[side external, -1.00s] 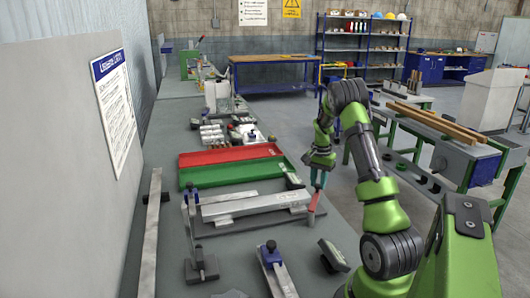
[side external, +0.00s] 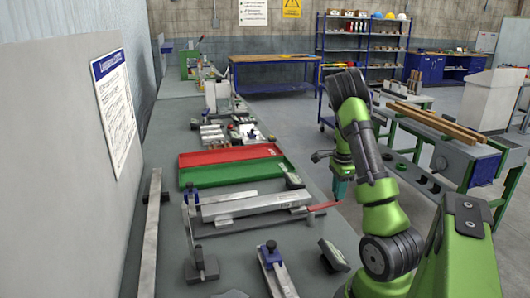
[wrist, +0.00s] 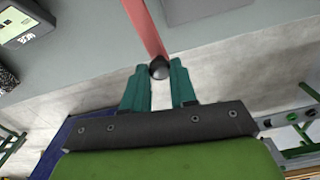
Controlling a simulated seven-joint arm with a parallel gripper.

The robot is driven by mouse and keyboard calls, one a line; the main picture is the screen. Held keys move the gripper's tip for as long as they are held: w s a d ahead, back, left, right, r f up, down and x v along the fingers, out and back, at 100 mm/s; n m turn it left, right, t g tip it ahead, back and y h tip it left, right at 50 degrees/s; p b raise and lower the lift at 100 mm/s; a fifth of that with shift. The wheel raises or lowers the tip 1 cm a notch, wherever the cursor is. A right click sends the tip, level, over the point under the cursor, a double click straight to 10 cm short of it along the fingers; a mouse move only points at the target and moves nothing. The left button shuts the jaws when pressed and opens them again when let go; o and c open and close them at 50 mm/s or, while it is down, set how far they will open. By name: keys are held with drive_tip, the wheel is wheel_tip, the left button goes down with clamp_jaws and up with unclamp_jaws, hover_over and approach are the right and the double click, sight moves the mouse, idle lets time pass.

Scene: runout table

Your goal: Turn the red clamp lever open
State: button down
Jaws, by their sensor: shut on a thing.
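The red clamp lever (side external: 323,206) sits at the right end of a grey metal bar fixture (side external: 245,206) in the side view. It lies roughly level and points right, out past the table edge. The gripper is shut on the lever's knob end. The lever's pivot is out of the wrist view.
A red tray (side external: 230,154) and a green tray (side external: 230,174) lie behind the bar. A dark boxed device (side external: 333,255) and a blue-knobbed clamp (side external: 274,262) stand nearer. The grey table's right edge runs under the lever; open floor lies beyond.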

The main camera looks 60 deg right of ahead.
drive_tip(key=shift+s+a+r+m, duration=0.1)
drive_tip(key=shift+s+a+m, duration=0.2)
drive_tip(key=shift+m, duration=0.2)
drive_tip(key=c, duration=0.9)
unclamp_jaws()
wheel_tip(320, 180, up, 17)
